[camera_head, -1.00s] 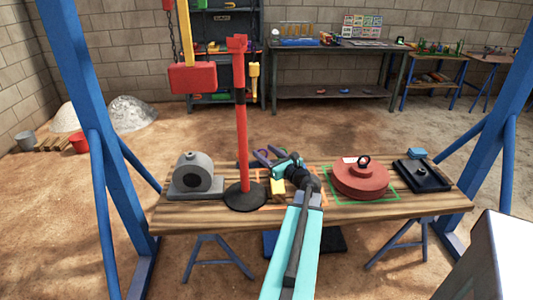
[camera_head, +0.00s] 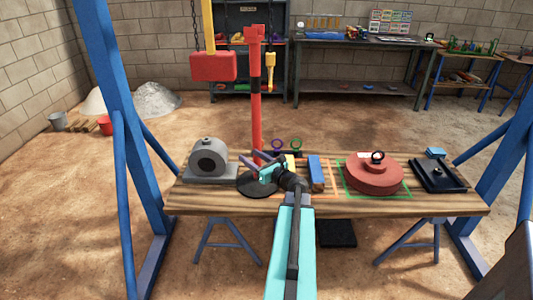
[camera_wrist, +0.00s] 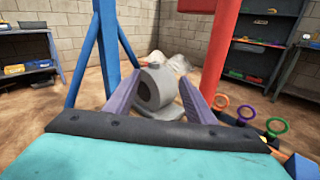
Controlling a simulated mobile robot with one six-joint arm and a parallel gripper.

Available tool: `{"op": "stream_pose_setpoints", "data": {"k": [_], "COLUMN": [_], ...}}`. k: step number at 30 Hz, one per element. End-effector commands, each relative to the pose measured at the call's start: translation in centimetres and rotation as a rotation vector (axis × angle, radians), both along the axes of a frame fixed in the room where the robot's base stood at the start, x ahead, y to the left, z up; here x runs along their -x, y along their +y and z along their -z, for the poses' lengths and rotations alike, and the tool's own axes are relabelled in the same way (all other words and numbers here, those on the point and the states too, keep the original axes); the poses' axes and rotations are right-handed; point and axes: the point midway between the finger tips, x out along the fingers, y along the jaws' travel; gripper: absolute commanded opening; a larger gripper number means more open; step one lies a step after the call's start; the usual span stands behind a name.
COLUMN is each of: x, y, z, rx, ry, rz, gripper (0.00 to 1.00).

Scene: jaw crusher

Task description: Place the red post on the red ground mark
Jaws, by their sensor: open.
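The red post (camera_head: 256,110) stands upright on a round black base (camera_head: 257,186), on the wooden table left of its middle. My gripper (camera_head: 247,158) is open and empty, low beside the post and above its base in the head view. The post is not between the fingers. I cannot tell whether a finger touches it. I cannot make out a red ground mark in either view.
A grey round housing (camera_head: 209,160) stands left of the post. A red hammer-like block (camera_head: 213,66) hangs on chains behind it. Right of my arm are a blue block (camera_head: 316,172) and a red disc (camera_head: 374,174) inside a green outline. Blue frame legs (camera_head: 124,130) flank the table.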

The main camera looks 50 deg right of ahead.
Motion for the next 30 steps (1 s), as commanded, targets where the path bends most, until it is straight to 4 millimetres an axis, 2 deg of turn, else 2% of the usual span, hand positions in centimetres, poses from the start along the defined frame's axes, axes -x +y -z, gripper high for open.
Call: {"op": "stream_pose_setpoints", "data": {"k": [9,15,24,30], "x": [-7.7,-11.6,-15.5,-16.6], "y": [9.3,15.5,24.4,29.9], "z": [4.3,7.5,13.0,17.6], "rx": [-0.117,-0.227,-0.443,-0.625], "ry": [0.004,0.015,0.056,0.106], "rz": [-0.102,-0.136,-0.123,-0.063], "gripper": [0.5,0.5,0.5,0.5]}}
